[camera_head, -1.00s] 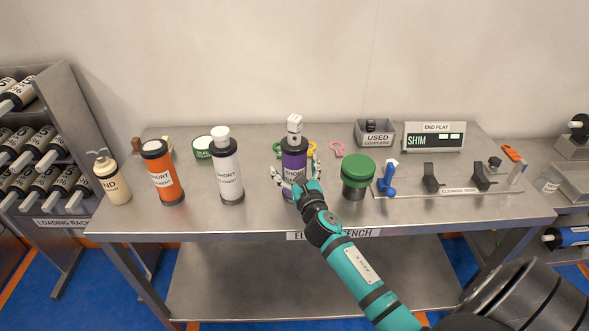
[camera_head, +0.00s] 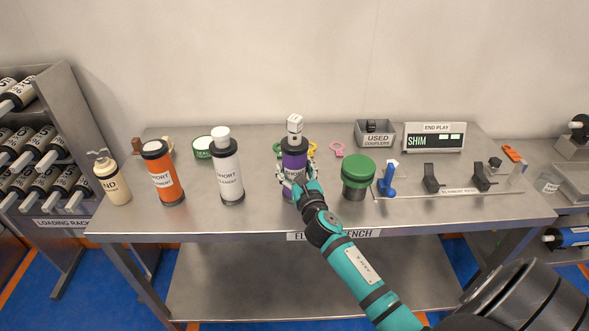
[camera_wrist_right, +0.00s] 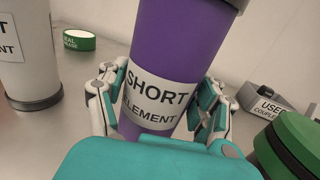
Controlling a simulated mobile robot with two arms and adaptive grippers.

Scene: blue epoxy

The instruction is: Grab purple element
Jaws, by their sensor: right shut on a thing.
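The purple element (camera_head: 294,160) stands upright on the steel bench, with dark end caps, a white piece on top and a label reading SHORT ELEMENT. My right gripper (camera_head: 296,184) reaches it from the front, with a finger on each side of its lower half. In the right wrist view the purple body (camera_wrist_right: 180,50) fills the middle, and the fingers (camera_wrist_right: 158,108) press against both sides near the label. Its base is hidden behind my gripper. My left gripper is not in view.
A white element (camera_head: 227,170) and an orange element (camera_head: 162,173) stand to the left. A green-capped jar (camera_head: 357,177) stands close on the right. Coloured clips (camera_head: 336,149) and a used couplers bin (camera_head: 374,133) lie behind. The bench front (camera_head: 260,215) is clear.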

